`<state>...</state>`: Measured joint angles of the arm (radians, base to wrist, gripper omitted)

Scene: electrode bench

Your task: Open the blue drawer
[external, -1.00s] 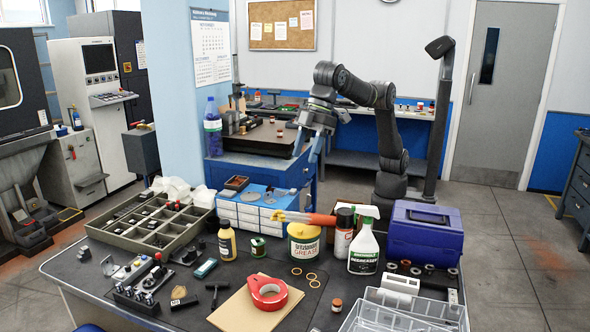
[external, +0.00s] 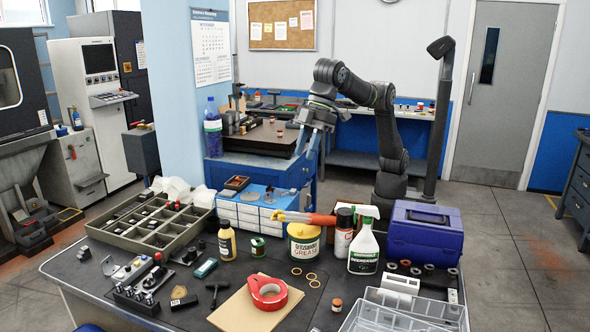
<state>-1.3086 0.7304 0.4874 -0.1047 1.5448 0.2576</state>
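A blue cabinet (external: 229,174) stands behind the front bench, at centre left. Its dark top carries several small items. Which part of its front is a drawer is hard to make out, as items on the front bench hide its lower part. My gripper (external: 304,150) points down beside the cabinet's right end, with its grey fingers close to the blue side in the picture. Whether it touches the cabinet cannot be told. The fingers seem spread apart, with nothing seen between them. A small blue-topped unit with white drawer fronts (external: 237,213) sits on the front bench.
The front bench holds a divided tray (external: 125,232), a grease tub (external: 304,243), a spray bottle (external: 364,243), a blue-purple toolbox (external: 425,232) and red tape (external: 267,292). A blue-capped bottle (external: 212,130) stands on the cabinet. The floor at right (external: 510,260) is clear.

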